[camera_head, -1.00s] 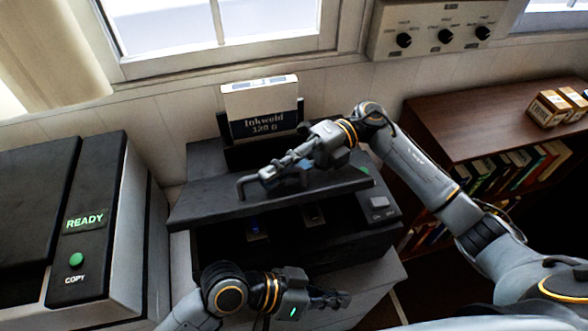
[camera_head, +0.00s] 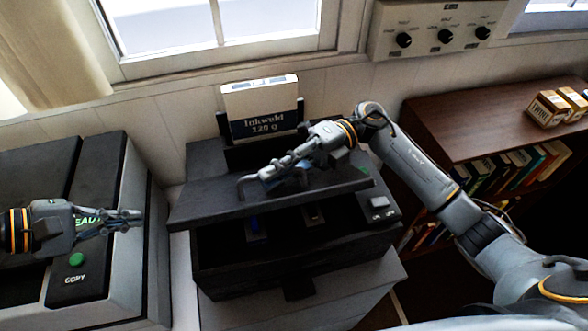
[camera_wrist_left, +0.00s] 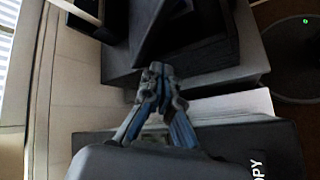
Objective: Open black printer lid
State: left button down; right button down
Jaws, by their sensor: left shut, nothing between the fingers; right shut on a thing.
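The black printer (camera_head: 290,262) stands in the middle of the head view. Its flat black lid (camera_head: 315,197) is raised at the front, and the dark inside shows beneath it. A thin bar handle (camera_head: 242,188) sits on the lid's left part. My right gripper (camera_head: 266,175) is shut on this handle, reaching in from the right; its fingers partly hide the grip. My left gripper (camera_head: 138,216) is shut and empty, above the copier left of the printer. In the left wrist view its fingertips (camera_wrist_left: 157,72) are together, with the black printer (camera_wrist_left: 205,45) beyond.
A grey and black copier (camera_head: 130,275) stands at the left. A paper pack (camera_head: 261,108) stands upright behind the lid. A brown bookshelf (camera_head: 470,110) is at the right, with small boxes (camera_head: 548,108) on top. A knob panel (camera_head: 443,30) hangs on the wall.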

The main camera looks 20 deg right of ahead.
pick_arm(q)
jog(key=w+a+r+m+t, duration=0.1)
jog(key=w+a, duration=0.2)
jog(key=w+a+r+m+t+y, duration=0.1)
jog(key=w+a+r, duration=0.1)
jog(key=w+a, duration=0.2)
jog(key=w+a+r+m+t+y, duration=0.1)
jog(key=w+a+r+t, duration=0.1)
jog(key=w+a, duration=0.1)
jog(key=shift+w+a+m, duration=0.4)
jog(key=shift+w, duration=0.2)
jog(key=w+a+r+m+t+y, duration=0.25)
jog(key=w+a+r+m, duration=0.35)
jog(key=a, duration=0.4)
jog(key=w+d+r+m+t, duration=0.1)
jog(key=w+d+r+m, duration=0.1)
jog(key=w+r+m, duration=0.4)
pick_arm(e)
jog(key=shift+w, duration=0.1)
pick_arm(q)
jog(key=s+d+m+g+h, duration=0.1)
jog(key=d+m+g+h, duration=0.75)
jog(key=d, duration=2.15)
jog(key=m+g+y, duration=0.3)
jog(key=m+y, duration=1.1)
jog(key=m, duration=0.8)
send_over(294, 189)
jog(key=f, duration=0.1)
notch_tip(294, 189, down, 10)
jog(key=shift+f, duration=0.1)
